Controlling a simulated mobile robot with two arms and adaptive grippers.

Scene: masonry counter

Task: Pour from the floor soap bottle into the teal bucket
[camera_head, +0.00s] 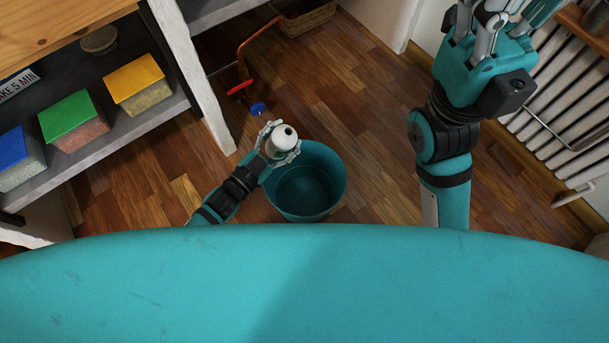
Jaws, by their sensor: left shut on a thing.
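The floor soap bottle (276,147) is white with a small dark opening on top. My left gripper (282,144) is shut around it. From above, the bottle overlaps the upper-left rim of the teal bucket, and its opening faces mostly up at the camera. I cannot tell its exact tilt or height above the rim. The teal bucket (333,186) stands upright on the floor. Its inside looks dark teal, and no stream of liquid shows. My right gripper (497,22) is raised at the upper right, fingers spread and empty, far from the bucket; its fingertips are partly cut off.
A shelf (150,122) at the left holds boxes with blue, green (66,116) and yellow (134,80) lids. A white radiator (560,125) lines the right. Wooden floor right of the bucket is clear.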

